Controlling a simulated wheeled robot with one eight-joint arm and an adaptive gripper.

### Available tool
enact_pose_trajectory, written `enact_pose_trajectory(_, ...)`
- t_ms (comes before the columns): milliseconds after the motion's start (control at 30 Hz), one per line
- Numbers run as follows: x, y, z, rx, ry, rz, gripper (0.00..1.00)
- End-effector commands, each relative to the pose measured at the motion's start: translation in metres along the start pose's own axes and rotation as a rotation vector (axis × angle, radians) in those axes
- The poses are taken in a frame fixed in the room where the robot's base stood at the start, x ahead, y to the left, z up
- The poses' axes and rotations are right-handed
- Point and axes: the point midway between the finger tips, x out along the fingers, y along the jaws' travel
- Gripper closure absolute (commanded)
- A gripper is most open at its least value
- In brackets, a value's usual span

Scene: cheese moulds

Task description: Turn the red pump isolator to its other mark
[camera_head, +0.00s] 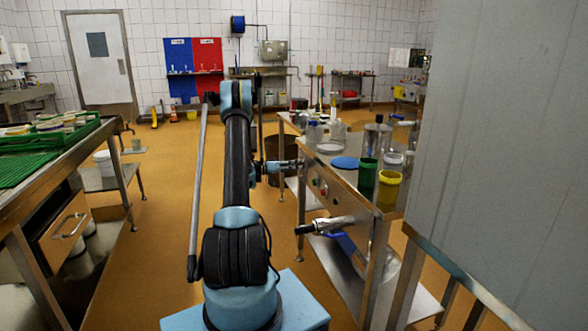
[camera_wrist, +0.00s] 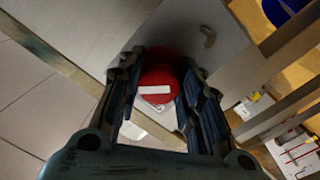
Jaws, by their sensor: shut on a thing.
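The red pump isolator (camera_wrist: 158,78) is a round red knob with a white bar across its face. It sits between the two fingers of my gripper (camera_wrist: 160,95) in the wrist view, and the fingers are closed on its sides. A pale plate (camera_wrist: 158,99) shows just beyond the knob. The marks cannot be read. In the head view my gripper (camera_head: 292,166) reaches right to the front panel of the steel bench, and it hides the isolator there.
The steel bench (camera_head: 345,186) carries a blue disc (camera_head: 345,162), a green cup (camera_head: 367,172) and a yellow cup (camera_head: 389,188). Small buttons (camera_head: 322,189) sit on its front panel. A pipe with a blue lever (camera_head: 340,240) sticks out below. Floor is free left of the bench.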

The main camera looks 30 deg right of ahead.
Motion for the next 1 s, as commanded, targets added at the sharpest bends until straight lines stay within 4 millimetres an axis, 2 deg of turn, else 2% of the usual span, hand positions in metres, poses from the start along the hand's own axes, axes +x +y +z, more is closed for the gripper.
enact_pose_trajectory(267,-0.0004,-0.0019,-0.0007,-0.173,0.010,-0.001,0.91)
enact_pose_trajectory(1000,-0.0009,-0.0009,-0.0022,-0.872,0.043,0.014,0.90)
